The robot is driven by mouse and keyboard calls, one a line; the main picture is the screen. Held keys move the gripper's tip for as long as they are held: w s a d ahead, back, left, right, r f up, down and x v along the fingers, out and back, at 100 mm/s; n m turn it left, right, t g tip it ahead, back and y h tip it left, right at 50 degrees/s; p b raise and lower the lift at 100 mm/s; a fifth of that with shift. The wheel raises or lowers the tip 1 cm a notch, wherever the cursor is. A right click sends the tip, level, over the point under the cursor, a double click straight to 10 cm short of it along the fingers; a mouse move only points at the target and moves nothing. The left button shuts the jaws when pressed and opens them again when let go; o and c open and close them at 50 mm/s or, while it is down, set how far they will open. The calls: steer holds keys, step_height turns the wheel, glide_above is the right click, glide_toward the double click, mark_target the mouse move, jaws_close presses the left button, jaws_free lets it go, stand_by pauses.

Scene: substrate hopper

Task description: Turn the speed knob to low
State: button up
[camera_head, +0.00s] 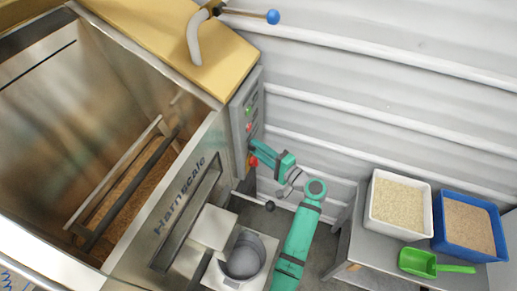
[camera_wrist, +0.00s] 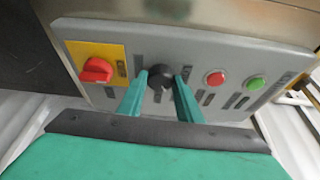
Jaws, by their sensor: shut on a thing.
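In the wrist view, the black knob (camera_wrist: 160,78) sits on a grey control panel (camera_wrist: 205,58). My gripper (camera_wrist: 159,85) has its two green fingers on either side of the knob and is shut on it. The knob's pointer and the small labels beside it are too small to read. In the head view, my gripper (camera_head: 257,150) is at the panel (camera_head: 237,112) on the side of the hopper. My gripper and arm hide the knob there.
A red rotary switch (camera_wrist: 97,70) on a yellow plate is left of the knob. Red (camera_wrist: 215,78) and green (camera_wrist: 256,83) buttons are to its right. The steel hopper (camera_head: 205,140) is left of my arm. A side table (camera_head: 362,250) holds white and blue bins and a green scoop.

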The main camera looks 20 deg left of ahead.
steer(key=n+y, duration=0.1)
steer(key=n, duration=0.3)
steer(key=n+g+y, duration=0.1)
steer(key=n, duration=0.2)
steer(key=f+n+y, duration=0.1)
steer(key=n+y, duration=0.1)
steer(key=n, duration=0.2)
steer(key=shift+w+n, duration=0.15)
steer(key=shift+n, duration=0.15)
steer(key=shift+n+g+y, duration=0.3)
steer(key=o, duration=1)
steer(key=shift+r, duration=0.1)
steer(key=shift+o, duration=0.2)
steer(key=v, duration=1.1)
steer(key=shift+w, duration=0.1)
